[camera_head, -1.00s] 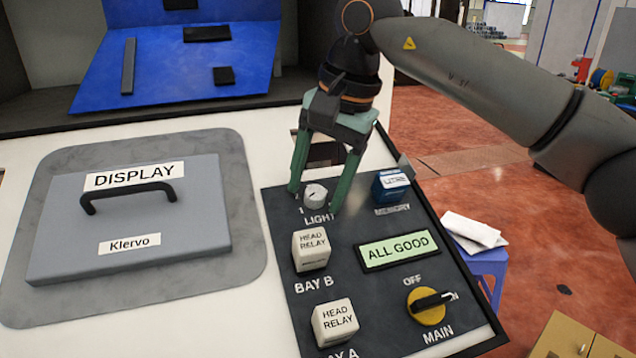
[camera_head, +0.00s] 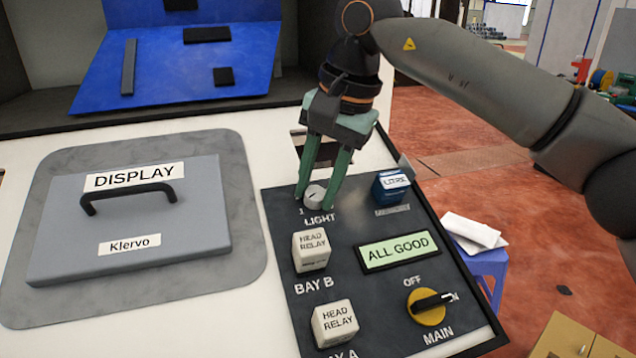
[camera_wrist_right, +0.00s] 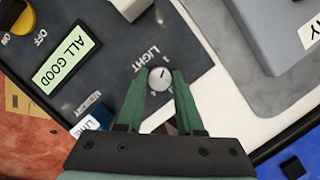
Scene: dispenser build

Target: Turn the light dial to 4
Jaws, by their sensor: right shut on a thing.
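The light dial (camera_head: 315,197) is a small pale round knob above the word LIGHT on the dark control panel (camera_head: 375,294). A "1" shows at its left; other marks are hidden by my fingers. My right gripper (camera_head: 314,198) reaches down from above, its green fingers on either side of the dial, shut on it. In the right wrist view the dial (camera_wrist_right: 160,79) sits between the fingertips, with a dark pointer line on its face. The number it points to cannot be read. My left gripper is not in view.
Beside the dial is the blue memory block (camera_head: 390,186). Below are two head relay blocks (camera_head: 311,249), (camera_head: 335,323), the green ALL GOOD screen (camera_head: 398,250) and the yellow main switch (camera_head: 427,306). A grey display cover (camera_head: 130,220) with a black handle lies left.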

